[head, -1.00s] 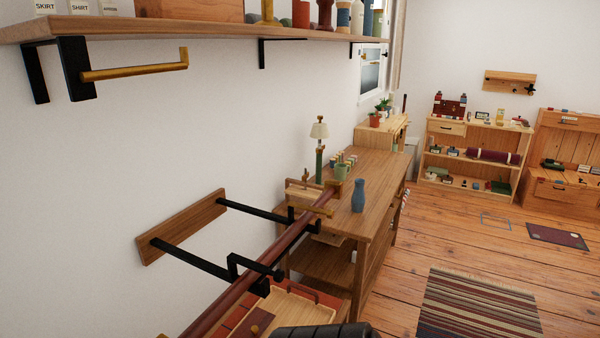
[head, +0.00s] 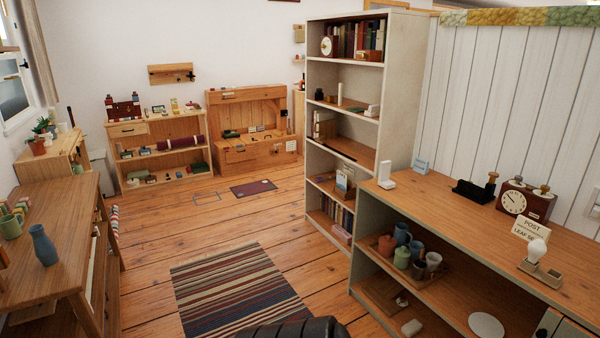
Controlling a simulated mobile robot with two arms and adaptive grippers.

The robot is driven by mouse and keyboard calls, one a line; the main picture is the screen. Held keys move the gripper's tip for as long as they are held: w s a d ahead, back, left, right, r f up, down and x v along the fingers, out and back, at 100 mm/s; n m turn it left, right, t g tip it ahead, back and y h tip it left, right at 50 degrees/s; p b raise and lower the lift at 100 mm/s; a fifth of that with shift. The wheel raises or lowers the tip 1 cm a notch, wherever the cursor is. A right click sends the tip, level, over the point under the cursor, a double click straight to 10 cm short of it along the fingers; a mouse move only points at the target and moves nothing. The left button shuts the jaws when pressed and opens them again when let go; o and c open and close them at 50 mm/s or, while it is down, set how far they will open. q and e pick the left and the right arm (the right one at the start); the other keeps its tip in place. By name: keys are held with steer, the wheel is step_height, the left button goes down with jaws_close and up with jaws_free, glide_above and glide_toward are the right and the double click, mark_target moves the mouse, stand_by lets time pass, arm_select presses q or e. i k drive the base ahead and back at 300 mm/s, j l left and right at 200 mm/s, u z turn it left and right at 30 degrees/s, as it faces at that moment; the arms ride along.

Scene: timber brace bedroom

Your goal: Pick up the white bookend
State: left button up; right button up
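A small white upright piece with a flat foot, which looks like the white bookend (head: 386,175), stands near the left end of the long wooden-topped counter (head: 445,210) on the right. It stands apart from the things around it. Neither of my grippers shows in the head view.
A blue-grey block (head: 421,166), a black holder (head: 473,191), a clock box (head: 524,201) and a bulb-shaped lamp (head: 537,252) are on the counter. A tall bookshelf (head: 400,85) stands behind its left end. Open floor with a striped rug (head: 240,288) lies left of it.

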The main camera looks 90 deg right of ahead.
mark_target(384, 181)
steer(key=z, duration=3.35)
steer(key=i+j+z, duration=0.1)
steer(key=i, duration=0.25)
steer(key=i+j+z, duration=0.15)
steer(key=i, duration=0.15)
